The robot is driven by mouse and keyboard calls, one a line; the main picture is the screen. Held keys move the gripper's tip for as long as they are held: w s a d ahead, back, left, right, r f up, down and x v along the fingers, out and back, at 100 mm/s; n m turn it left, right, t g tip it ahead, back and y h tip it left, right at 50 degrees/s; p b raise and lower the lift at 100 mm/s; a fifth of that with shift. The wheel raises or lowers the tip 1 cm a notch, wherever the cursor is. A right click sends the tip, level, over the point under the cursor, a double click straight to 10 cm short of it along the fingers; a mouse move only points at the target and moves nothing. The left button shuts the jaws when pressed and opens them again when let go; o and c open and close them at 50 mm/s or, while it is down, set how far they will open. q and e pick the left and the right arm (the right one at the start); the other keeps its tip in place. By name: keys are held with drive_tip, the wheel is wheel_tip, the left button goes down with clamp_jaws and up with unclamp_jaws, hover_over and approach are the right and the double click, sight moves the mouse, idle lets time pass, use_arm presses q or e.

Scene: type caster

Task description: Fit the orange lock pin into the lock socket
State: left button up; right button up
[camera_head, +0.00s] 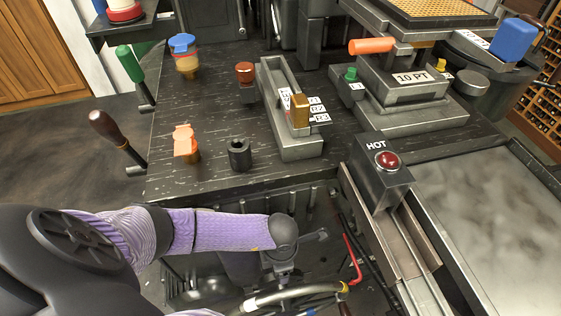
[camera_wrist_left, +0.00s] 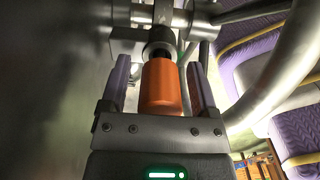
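In the left wrist view an orange cylinder (camera_wrist_left: 160,88), which looks like the lock pin, stands between the fingers of my left gripper (camera_wrist_left: 158,66). The fingers are apart, with a narrow gap visible on each side of it. Its far end meets a dark round collar (camera_wrist_left: 158,50) under metal parts; how far it enters, and whether this is the lock socket, I cannot tell. In the head view an orange winged piece with a brass foot (camera_head: 186,143) stands on the bench, left of a dark hollow cylinder (camera_head: 239,154). My left gripper cannot be made out there. My right gripper is not in view.
The dark bench (camera_head: 215,110) carries a long metal mold (camera_head: 290,142), a brown knob (camera_head: 245,75) and a blue-capped jar (camera_head: 184,55). A red-lamp HOT box (camera_head: 381,172) stands at right. Hoses (camera_head: 290,294) and metal tubes crowd the space below the bench.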

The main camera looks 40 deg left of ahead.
use_arm(q)
drive_tip(key=shift+o, duration=0.2)
wheel_tip(320, 180, up, 10)
drive_tip(key=p, duration=0.5)
drive_tip(key=shift+f, duration=0.2)
drive_tip(key=shift+r, duration=0.25)
drive_tip(key=shift+f, duration=0.1)
